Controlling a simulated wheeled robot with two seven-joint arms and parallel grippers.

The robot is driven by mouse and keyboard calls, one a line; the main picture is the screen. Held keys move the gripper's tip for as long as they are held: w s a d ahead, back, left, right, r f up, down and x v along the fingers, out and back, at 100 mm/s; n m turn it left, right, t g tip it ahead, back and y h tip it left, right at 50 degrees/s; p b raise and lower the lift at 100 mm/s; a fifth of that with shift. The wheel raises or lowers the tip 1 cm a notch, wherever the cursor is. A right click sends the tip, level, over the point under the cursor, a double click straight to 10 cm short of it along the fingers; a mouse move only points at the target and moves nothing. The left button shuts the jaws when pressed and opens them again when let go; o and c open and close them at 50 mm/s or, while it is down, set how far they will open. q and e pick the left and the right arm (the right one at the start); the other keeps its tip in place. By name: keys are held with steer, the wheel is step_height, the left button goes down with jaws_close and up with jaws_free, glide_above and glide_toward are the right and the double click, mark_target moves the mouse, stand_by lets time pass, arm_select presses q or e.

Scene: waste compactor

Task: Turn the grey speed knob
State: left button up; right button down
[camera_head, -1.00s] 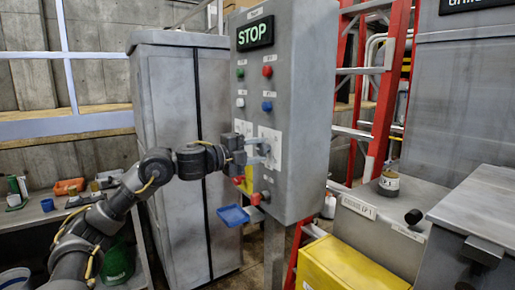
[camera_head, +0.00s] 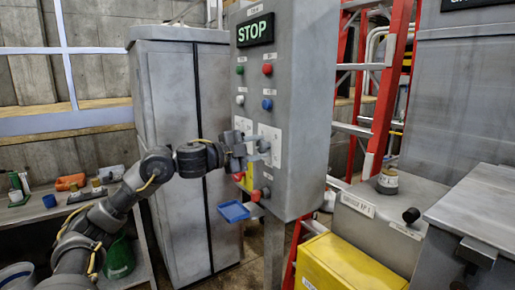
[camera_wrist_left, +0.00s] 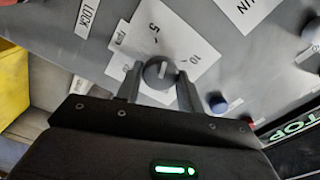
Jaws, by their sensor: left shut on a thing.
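The grey speed knob (camera_wrist_left: 157,73) shows in the left wrist view as a round dial with a white pointer mark, on a white scale plate (camera_wrist_left: 158,36) with a 5 and a 10. My left gripper (camera_wrist_left: 160,84) has one finger on either side of the knob and is shut on it. In the head view my left gripper (camera_head: 258,147) reaches the front of the grey control box (camera_head: 304,112), and its fingers cover most of the knob. My right gripper is not in view.
A lit STOP sign (camera_head: 255,30), a red button (camera_head: 267,69) and a blue button (camera_head: 267,104) are above the gripper on the box. A blue tray (camera_head: 233,211) hangs below. A grey cabinet (camera_head: 170,90) stands to the left, a red ladder (camera_head: 390,95) behind right.

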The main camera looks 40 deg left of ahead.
arm_select(q)
steer(key=o, duration=1)
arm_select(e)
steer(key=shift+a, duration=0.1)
arm_select(q)
steer(key=shift+b+v, duration=4.6)
steer(key=shift+v, duration=0.85)
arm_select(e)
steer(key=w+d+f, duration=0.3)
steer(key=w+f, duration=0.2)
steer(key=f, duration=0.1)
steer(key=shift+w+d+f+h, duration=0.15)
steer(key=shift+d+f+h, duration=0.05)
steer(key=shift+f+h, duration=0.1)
